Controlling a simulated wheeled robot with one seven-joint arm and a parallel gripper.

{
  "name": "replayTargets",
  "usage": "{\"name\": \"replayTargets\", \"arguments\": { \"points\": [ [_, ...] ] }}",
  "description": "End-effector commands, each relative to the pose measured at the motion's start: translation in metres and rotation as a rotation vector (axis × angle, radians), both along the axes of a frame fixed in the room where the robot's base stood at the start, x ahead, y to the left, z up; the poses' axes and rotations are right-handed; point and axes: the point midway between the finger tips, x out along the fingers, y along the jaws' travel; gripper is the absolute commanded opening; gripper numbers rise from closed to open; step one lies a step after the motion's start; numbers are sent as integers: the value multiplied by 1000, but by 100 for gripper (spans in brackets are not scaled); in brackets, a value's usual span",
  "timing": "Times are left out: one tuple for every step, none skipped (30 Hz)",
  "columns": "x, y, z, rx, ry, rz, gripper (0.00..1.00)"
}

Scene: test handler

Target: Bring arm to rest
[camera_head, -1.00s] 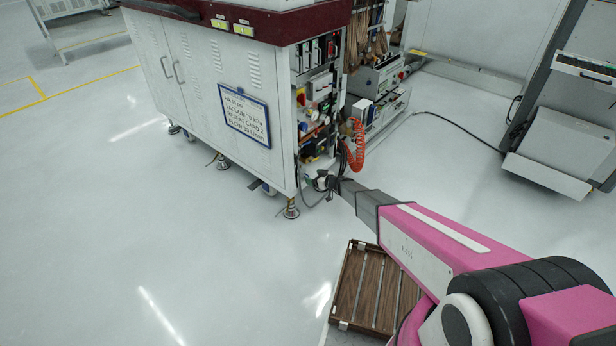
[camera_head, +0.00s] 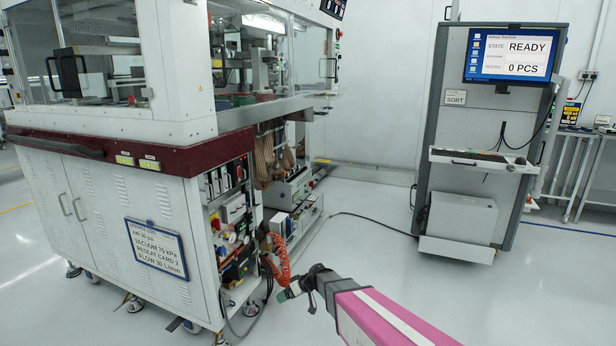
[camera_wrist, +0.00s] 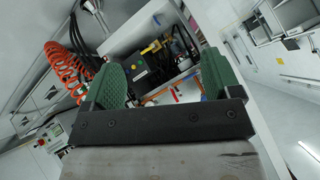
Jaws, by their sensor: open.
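My pink arm reaches up from the bottom right in the head view. My gripper (camera_head: 296,291) is at its end, in front of the open side of the white test handler (camera_head: 130,215). In the wrist view my gripper (camera_wrist: 165,85) shows two green pads set well apart, with nothing held between them. Beyond the pads are the handler's valves and fittings, tilted in the picture. An orange coiled hose (camera_head: 281,262) hangs just behind the gripper. The hose also shows left of the pads in the wrist view (camera_wrist: 66,65). I cannot tell the exact gap to the hose.
A grey terminal cabinet (camera_head: 480,125) with a READY screen (camera_head: 507,54) stands at the right, a keyboard shelf (camera_head: 482,160) on its front. A cable (camera_head: 370,217) runs on the floor between cabinet and handler. Open floor (camera_head: 530,300) lies at the lower right.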

Motion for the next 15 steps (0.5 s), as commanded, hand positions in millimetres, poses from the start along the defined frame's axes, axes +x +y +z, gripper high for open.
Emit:
{"name": "replayTargets", "arguments": {
  "points": [
    [-22, -28, 19, -54, 51, -38, 83],
    [-30, -43, 25, -90, 86, -62, 83],
    [-41, -62, 35, -140, 131, -103, 83],
    [-49, -78, 41, -179, 165, -134, 83],
    [-58, -93, 47, -219, 197, -170, 83],
    [-70, -114, 56, -272, 237, -222, 83],
    [-79, -130, 63, -315, 266, -263, 83],
    [-89, -145, 69, -355, 293, -307, 83],
    [-100, -165, 78, -408, 326, -368, 83],
    [-109, -179, 84, -446, 347, -415, 83],
    [-117, -192, 90, -482, 367, -459, 83],
    [-127, -209, 97, -526, 388, -519, 83],
    [-133, -220, 103, -556, 402, -559, 83],
    [-139, -229, 107, -583, 413, -598, 83],
    [-146, -241, 112, -614, 425, -645, 83]
  ]
}}
